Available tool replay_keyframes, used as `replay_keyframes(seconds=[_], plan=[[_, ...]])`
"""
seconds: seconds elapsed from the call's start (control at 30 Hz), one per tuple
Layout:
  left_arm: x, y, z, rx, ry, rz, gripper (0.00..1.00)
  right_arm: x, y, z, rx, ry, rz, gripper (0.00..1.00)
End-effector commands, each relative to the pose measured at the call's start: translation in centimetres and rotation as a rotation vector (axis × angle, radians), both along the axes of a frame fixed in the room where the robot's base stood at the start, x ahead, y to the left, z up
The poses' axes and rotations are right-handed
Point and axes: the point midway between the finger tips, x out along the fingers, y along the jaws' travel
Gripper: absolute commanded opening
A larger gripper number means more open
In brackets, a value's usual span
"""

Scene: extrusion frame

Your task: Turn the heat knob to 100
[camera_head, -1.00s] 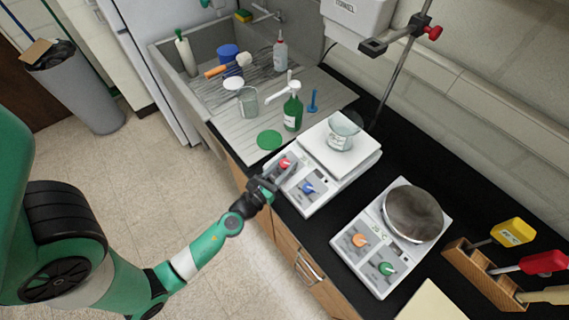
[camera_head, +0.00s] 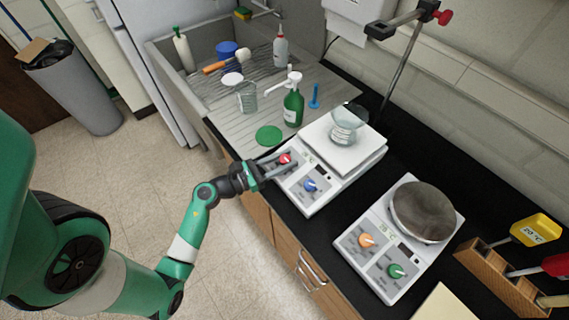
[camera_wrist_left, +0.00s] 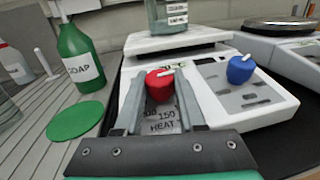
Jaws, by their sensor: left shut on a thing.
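The red heat knob (camera_head: 286,159) is on the front panel of the white square-topped hot plate (camera_head: 318,190), left of a blue knob (camera_head: 311,185). In the left wrist view the red knob (camera_wrist_left: 160,83) sits between the two fingertips of my left gripper (camera_wrist_left: 159,76), which is shut on it. Printed "150" and "HEAT" show below the knob between the fingers; another number there is partly hidden. My left gripper also shows in the head view (camera_head: 278,160), reaching in from the left. The knob's exact setting cannot be read.
A glass vessel (camera_head: 347,126) stands on the hot plate. A second plate with a round metal top (camera_head: 424,210) stands to the right. A green soap bottle (camera_head: 293,106) and green disc (camera_head: 269,136) are behind left.

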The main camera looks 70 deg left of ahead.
Motion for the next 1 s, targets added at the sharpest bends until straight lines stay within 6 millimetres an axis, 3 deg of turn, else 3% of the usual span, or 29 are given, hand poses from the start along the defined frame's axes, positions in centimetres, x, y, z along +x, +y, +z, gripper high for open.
replay_keyframes(seconds=[0.37, 1.0], plan=[[0.0, 0.4, -0.5, 0.079, 0.022, -0.348, 0.0, 0.0, 0.0, -3.1, 0.0, 0.0, 0.0, 0.5], [0.1, 0.3, -0.7, 0.179, 0.057, -0.852, 0.0, 0.0, 0.0, -12.2, 0.0, 0.0, 0.0, 0.5]])
